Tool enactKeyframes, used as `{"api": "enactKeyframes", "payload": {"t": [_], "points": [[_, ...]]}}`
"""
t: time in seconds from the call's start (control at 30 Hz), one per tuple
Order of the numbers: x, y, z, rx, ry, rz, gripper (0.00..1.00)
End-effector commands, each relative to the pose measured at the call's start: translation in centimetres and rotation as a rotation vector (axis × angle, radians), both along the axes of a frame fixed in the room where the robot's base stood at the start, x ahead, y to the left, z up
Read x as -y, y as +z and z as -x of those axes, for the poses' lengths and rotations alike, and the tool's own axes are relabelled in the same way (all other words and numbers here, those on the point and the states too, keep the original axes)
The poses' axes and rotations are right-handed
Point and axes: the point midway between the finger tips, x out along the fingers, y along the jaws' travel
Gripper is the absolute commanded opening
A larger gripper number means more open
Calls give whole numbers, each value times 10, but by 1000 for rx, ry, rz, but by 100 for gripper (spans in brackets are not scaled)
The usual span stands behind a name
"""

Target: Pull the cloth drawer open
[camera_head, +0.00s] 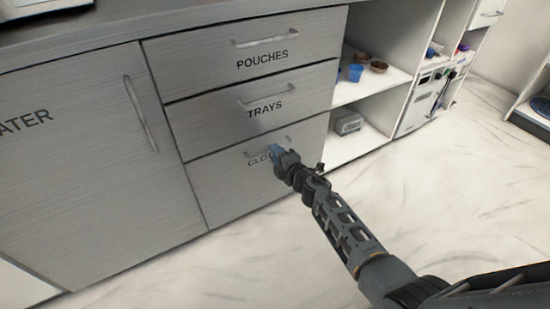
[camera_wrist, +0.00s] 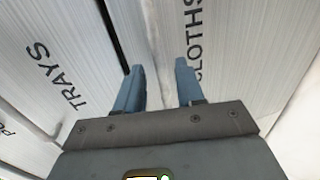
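The cloth drawer (camera_head: 230,185) is the bottom one of three drawers and looks shut, flush with the cabinet front. Its label is partly hidden by my gripper in the head view but reads CLOTHS in the wrist view. Its bar handle (camera_head: 253,153) runs above the label. My gripper (camera_head: 273,149) is at the handle, with blue fingertips close to the drawer front. In the wrist view my gripper (camera_wrist: 159,68) has its fingers apart, and the pale handle bar (camera_wrist: 154,35) runs up between them. I cannot tell whether either finger touches it.
The trays drawer (camera_head: 215,118) and pouches drawer (camera_head: 200,65) above are shut. A cabinet door (camera_head: 85,150) with a vertical handle is at the left. Open shelves (camera_head: 370,90) with small containers stand at the right. The pale floor (camera_head: 250,255) in front is clear.

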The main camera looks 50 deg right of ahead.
Motion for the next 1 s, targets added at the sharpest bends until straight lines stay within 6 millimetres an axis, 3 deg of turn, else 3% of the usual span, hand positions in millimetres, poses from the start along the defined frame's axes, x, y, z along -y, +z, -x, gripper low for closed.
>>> {"api": "enactKeyframes", "payload": {"t": [0.4,0.8,1.0], "points": [[2,-2,-11,0,1,0,38],[3,-2,-10,0,0,-1,1],[3,-2,-10,0,0,-1,0]]}}
